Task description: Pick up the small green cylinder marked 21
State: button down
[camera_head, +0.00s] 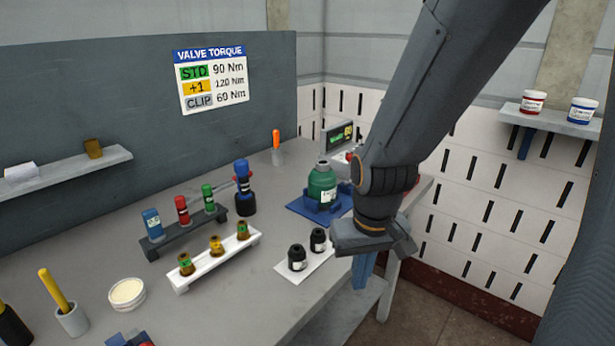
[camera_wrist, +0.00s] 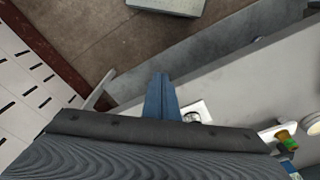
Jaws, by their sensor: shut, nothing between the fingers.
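A small green cylinder (camera_head: 208,197) with a pale label stands at the right end of a dark rack (camera_head: 186,236), beside a red cylinder (camera_head: 182,208) and a blue one (camera_head: 152,224). Its marking is too small to read, so I cannot tell whether it says 21. My gripper (camera_head: 362,276) hangs at the right front edge of the table, well to the right of the rack, with its blue fingers pointing down. The fingers are together and empty; they also show in the wrist view (camera_wrist: 160,96). I cannot make out the green cylinder in the wrist view.
A white rack (camera_head: 207,263) with brown vials stands in front of the dark rack. Two black bottles (camera_head: 297,257) stand on a white plate near my gripper. A large green bottle (camera_head: 322,186) sits in a blue tray (camera_head: 311,212). A dark blue bottle (camera_head: 243,185) stands right of the dark rack.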

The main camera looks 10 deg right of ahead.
aim_at(322, 179)
jog(key=z, duration=1.4)
jog(key=i, duration=0.65)
jog(key=u, duration=1.8)
